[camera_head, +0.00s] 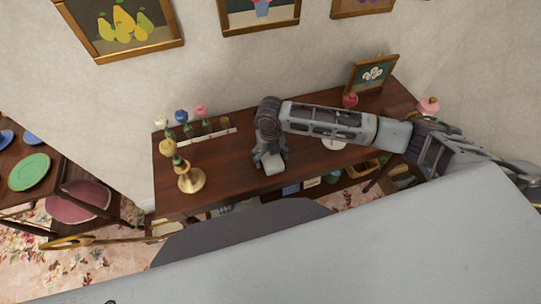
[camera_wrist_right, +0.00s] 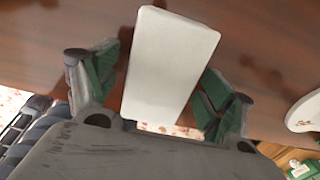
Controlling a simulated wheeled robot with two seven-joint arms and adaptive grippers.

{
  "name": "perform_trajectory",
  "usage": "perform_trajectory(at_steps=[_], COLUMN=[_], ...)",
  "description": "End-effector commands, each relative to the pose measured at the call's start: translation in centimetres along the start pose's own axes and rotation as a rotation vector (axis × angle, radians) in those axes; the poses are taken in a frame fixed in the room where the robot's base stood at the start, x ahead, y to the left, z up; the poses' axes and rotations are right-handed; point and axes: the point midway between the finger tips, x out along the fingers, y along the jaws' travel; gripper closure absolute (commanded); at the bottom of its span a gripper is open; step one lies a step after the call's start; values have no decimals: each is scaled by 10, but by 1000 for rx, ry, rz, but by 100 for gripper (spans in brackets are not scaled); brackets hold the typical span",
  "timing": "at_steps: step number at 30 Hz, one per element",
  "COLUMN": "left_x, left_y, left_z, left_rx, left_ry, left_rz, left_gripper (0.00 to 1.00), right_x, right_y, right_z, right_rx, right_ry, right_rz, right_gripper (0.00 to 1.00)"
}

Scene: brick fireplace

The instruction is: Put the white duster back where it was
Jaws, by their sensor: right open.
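The white duster (camera_wrist_right: 170,66) is a plain rectangular block on the dark wooden table. In the wrist view it lies between the two green-padded fingers of my right gripper (camera_wrist_right: 158,88). My left gripper is in neither view.
On the table (camera_head: 225,170), a brass holder (camera_head: 191,178) stands to the left and a rack of small coloured flowers (camera_head: 204,133) behind it. A framed picture (camera_head: 372,75) leans at the back right. A white round object (camera_wrist_right: 305,112) lies right of the gripper. A chair (camera_head: 78,200) stands left.

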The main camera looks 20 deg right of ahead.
Motion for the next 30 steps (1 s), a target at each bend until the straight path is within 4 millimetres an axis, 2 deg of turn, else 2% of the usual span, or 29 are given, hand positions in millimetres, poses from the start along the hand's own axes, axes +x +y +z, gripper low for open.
perform_trajectory(at_steps=[6, 11, 17, 30], left_x=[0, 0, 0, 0], left_y=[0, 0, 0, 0], left_z=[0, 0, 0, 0], left_rx=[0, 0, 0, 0], left_ry=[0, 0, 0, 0], left_rz=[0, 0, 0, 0], left_gripper=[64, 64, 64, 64], right_x=[-2, -12, -34, -98], right_y=[0, 0, 0, 0], right_z=[0, 1, 1, 1], right_rx=[0, 1, 1, 0], right_ry=[-1, -2, -2, -2], right_rz=[0, -1, -1, 1], right_gripper=[18, 18, 18, 18])
